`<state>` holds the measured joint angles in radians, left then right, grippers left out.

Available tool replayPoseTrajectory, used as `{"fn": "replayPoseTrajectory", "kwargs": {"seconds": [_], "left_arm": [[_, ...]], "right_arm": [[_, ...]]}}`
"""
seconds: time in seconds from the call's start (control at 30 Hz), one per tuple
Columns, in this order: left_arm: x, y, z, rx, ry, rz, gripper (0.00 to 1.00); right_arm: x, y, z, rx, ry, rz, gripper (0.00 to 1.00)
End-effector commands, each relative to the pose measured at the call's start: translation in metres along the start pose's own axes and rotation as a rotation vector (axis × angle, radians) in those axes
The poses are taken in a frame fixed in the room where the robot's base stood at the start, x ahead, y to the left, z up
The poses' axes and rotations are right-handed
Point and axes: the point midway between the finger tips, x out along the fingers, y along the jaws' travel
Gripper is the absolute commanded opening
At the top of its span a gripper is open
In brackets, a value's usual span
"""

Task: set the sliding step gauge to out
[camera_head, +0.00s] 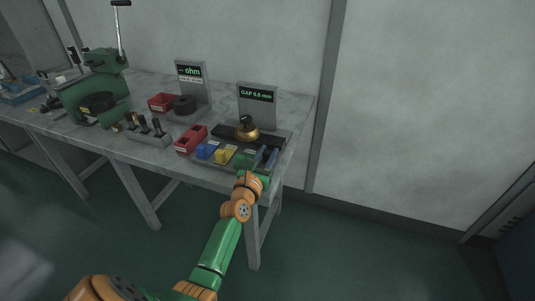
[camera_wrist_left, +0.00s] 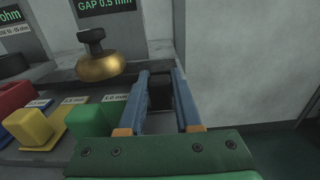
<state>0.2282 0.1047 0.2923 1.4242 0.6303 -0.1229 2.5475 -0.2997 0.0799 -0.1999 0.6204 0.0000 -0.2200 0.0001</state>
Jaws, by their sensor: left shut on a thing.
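My left gripper (camera_head: 267,153) reaches over the right end of the gap station at the table's front right. In the left wrist view its two blue fingers (camera_wrist_left: 161,72) stand on either side of a dark piece (camera_wrist_left: 161,95) and are shut on it. This piece lies in line with a long dark bar (camera_head: 222,131), which seems to be the sliding step gauge; I cannot tell whether they are one part. A brass dome with a black knob (camera_head: 246,129) sits over the bar, left of the fingers. The display (camera_head: 257,94) reads GAP 0.5 mm. My right gripper is not in view.
Blue (camera_head: 203,152), yellow (camera_head: 223,156) and green (camera_wrist_left: 88,119) blocks with millimetre labels lie in front of the bar, left of the gripper. Red bins (camera_head: 190,139), a second display (camera_head: 190,72) and a green press (camera_head: 98,88) stand further left. A bare wall is behind.

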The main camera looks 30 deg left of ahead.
Motion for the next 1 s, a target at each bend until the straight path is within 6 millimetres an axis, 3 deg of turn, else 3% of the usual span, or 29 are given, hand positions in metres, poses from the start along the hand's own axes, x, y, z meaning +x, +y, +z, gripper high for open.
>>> {"fn": "replayPoseTrajectory", "kwargs": {"seconds": [0.73, 1.0], "left_arm": [[-0.001, 0.000, 0.000, 0.000, 0.001, 0.000, 0.00], [-0.043, 0.000, 0.001, 0.000, 0.004, -0.001, 0.00]], "right_arm": [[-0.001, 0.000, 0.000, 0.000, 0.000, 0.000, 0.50], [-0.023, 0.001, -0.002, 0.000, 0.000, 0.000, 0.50]]}}
